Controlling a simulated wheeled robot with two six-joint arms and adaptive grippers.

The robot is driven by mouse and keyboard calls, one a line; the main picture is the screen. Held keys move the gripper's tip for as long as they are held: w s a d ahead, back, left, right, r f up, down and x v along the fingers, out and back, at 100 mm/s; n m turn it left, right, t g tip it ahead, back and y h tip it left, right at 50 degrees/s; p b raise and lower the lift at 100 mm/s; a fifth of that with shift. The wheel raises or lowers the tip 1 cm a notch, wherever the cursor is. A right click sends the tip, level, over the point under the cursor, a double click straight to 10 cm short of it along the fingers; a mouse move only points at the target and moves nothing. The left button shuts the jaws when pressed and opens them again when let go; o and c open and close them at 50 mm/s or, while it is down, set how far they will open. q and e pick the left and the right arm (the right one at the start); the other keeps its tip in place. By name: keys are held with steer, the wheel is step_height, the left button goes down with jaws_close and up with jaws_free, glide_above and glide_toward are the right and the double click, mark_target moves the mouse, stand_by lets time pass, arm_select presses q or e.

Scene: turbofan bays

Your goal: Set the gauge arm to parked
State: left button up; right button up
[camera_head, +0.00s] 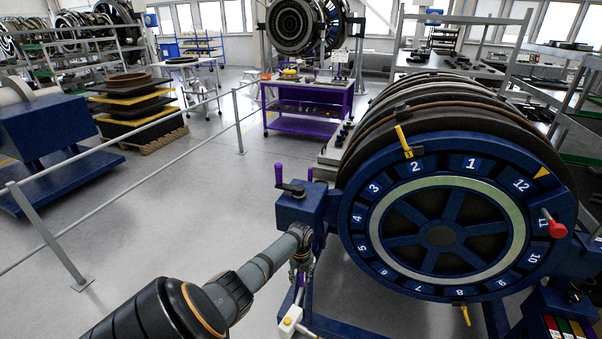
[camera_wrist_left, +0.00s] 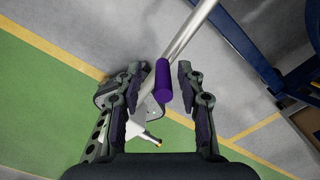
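In the left wrist view, a purple grip (camera_wrist_left: 163,80) sits between the two fingers of my left gripper (camera_wrist_left: 160,82). Small gaps show on both sides, so the fingers look open around it. A silver rod (camera_wrist_left: 188,36) runs diagonally behind the grip, and a white part (camera_wrist_left: 143,128) with a yellow tip lies beyond. These look like parts of the gauge arm. In the head view my left gripper (camera_head: 301,268) is low beside the blue engine stand, just above a white block (camera_head: 290,322) with a yellow button. My right gripper is not visible.
A blue numbered ring (camera_head: 356,218) with a red knob (camera_head: 557,230) fronts the engine casing.

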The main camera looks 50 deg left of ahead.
arm_select(q)
steer(key=shift+d+r, duration=0.1)
steer(key=shift+r, duration=0.05)
step_height(320, 180, up, 12)
steer(key=shift+f, duration=0.15)
stand_by(0.7)
